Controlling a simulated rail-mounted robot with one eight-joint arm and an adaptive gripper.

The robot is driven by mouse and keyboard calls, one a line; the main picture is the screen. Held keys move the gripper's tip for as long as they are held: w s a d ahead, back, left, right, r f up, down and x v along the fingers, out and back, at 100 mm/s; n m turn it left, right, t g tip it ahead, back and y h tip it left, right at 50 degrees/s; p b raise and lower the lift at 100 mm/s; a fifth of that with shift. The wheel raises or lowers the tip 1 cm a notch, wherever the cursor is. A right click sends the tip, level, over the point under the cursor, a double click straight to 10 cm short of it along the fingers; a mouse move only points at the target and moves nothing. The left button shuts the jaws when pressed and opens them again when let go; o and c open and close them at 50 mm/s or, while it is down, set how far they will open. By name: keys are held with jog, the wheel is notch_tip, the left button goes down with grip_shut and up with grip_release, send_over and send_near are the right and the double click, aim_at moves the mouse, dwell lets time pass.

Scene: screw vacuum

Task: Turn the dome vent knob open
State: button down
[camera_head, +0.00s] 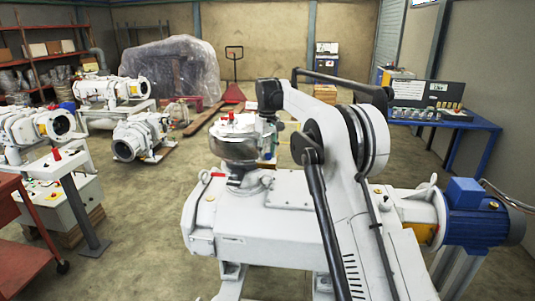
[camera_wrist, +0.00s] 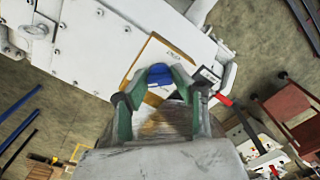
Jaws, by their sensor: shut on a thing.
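In the wrist view my gripper (camera_wrist: 160,78) has its green-padded fingers closed in on both sides of a rounded blue knob (camera_wrist: 158,72). Its two curved fingertips frame the knob, and its lower part is hidden. I cannot tell how far it is turned. In the head view a shiny metal dome (camera_head: 236,149) stands on the left end of the white pump body (camera_head: 260,218). My arm comes down beside the dome on its right. The fingers and the blue knob cannot be made out in the head view.
A blue motor (camera_head: 475,212) is at the pump's right end. A red handle (camera_wrist: 222,100) lies close to the right of my gripper in the wrist view. A blue desk with a control case (camera_head: 430,96) stands at the back right. Other white pumps (camera_head: 142,137) stand at the left.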

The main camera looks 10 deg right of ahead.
aim_at(268, 153)
jog(key=c, duration=1.4)
grip_release()
jog(key=shift+c, duration=0.2)
notch_tip(268, 153, up, 12)
jog(key=shift+r, duration=0.15)
